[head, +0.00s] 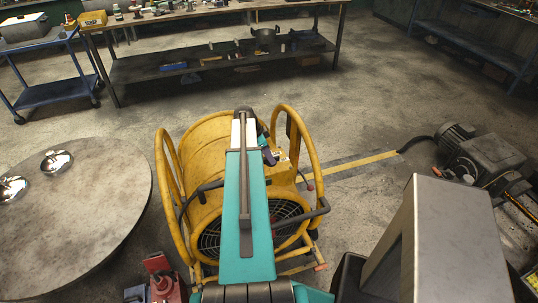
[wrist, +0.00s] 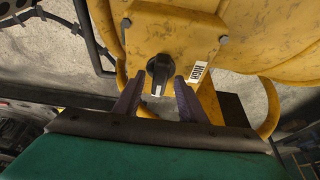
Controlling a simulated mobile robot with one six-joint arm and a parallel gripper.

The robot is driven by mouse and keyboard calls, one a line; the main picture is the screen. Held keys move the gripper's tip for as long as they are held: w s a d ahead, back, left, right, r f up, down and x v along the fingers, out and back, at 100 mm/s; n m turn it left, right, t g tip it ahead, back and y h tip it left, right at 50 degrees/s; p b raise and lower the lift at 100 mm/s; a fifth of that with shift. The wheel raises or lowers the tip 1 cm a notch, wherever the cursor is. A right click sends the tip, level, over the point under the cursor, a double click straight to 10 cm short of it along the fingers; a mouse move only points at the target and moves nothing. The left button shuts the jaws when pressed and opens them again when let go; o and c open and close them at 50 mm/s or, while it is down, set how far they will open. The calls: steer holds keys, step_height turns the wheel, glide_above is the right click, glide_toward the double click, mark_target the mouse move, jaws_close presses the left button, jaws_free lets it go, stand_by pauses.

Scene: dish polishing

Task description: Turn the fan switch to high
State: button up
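The yellow drum fan (head: 203,147) stands on the floor in the middle of the head view, partly covered by my teal arm. In the wrist view its yellow switch plate carries a black rotary knob (wrist: 160,70), with a white mark at its lower end. A white "HIGH" label (wrist: 198,73) sits to the right of the knob; the knob's mark points down, not at the label. My gripper (wrist: 159,82) is open, with one dark finger at each lower side of the knob. I cannot tell whether the fingers touch it. The knob is not clearly visible in the head view.
Yellow tube hoops (head: 302,140) surround the fan. A round table (head: 90,215) with metal dishes stands at left, and a motor unit (head: 485,158) at right. A workbench (head: 215,70) and blue cart (head: 50,75) are behind. Open floor lies between the fan and workbench.

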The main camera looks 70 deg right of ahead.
steer(key=shift+s+d+f, duration=0.1)
steer(key=shift+s+f, duration=0.05)
steer(key=shift+f, duration=0.2)
jaws_close()
